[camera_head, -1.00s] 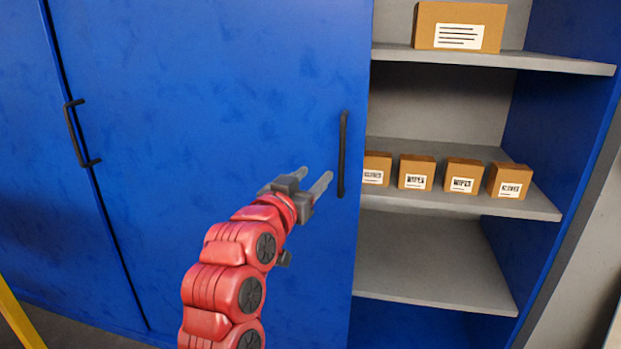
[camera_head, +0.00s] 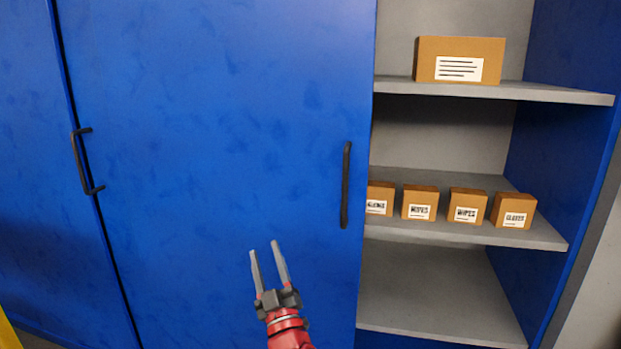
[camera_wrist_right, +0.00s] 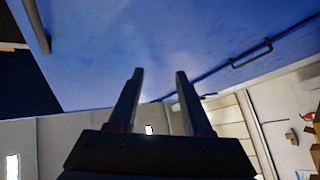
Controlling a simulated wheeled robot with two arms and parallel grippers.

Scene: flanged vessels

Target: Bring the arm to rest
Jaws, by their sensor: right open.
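My right gripper (camera_head: 266,263) is at the bottom middle of the head view, in front of the blue cabinet door (camera_head: 200,130). Its two grey fingers are parallel and apart, with nothing between them. It is below and left of the door's black handle (camera_head: 346,185) and clear of it. In the right wrist view the open fingers (camera_wrist_right: 160,90) show empty, with the blue door (camera_wrist_right: 140,40) beyond them. Only the red wrist of my right arm shows behind the gripper in the head view. My left gripper is not in view.
The cabinet's right side is open. Several small cartons (camera_head: 466,206) stand on its middle shelf (camera_head: 540,236), and a larger carton (camera_head: 460,47) stands on the upper shelf (camera_head: 560,95). The lower shelf (camera_head: 435,290) looks empty. Another black handle (camera_head: 82,160) is at the left.

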